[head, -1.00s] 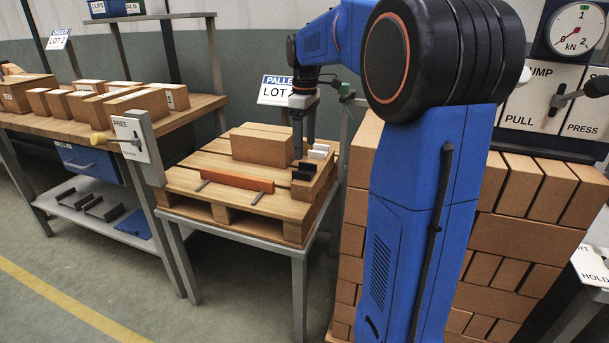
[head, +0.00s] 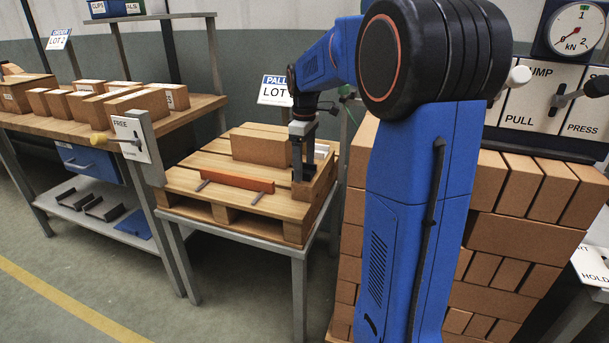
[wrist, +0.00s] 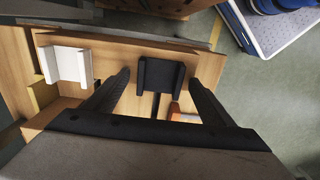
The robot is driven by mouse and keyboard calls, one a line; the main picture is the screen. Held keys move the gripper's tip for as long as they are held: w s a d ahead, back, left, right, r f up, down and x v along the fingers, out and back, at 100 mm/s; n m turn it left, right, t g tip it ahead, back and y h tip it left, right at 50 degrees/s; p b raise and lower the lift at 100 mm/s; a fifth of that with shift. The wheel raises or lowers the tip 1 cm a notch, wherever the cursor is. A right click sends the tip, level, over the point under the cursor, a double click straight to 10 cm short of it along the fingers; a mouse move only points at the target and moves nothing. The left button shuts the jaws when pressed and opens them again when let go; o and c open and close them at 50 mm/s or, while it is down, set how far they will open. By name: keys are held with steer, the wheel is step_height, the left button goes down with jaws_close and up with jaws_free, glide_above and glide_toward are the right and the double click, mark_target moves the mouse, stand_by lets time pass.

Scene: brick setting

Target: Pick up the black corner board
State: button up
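The black corner board (wrist: 161,76) is a dark channel-shaped piece in a wooden tray (wrist: 120,50). In the wrist view it lies between the two fingers of my gripper (wrist: 157,80). The gripper is open, with a small gap visible on each side of the board. In the head view my gripper (head: 303,172) points down at the right end of the pallet and hides the black board. A white corner board (wrist: 66,65) lies left of it in the wrist view; white pieces also show behind the gripper in the head view (head: 321,151).
A brick (head: 262,147) stands on the pallet (head: 215,160) close to the left of my gripper. An orange-red bar (head: 236,180) lies along the pallet's front. Stacked bricks (head: 515,235) rise on the right. A bench (head: 195,108) with bricks stands on the left.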

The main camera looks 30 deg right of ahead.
steer(key=c, duration=1.1)
steer(key=shift+r, duration=0.15)
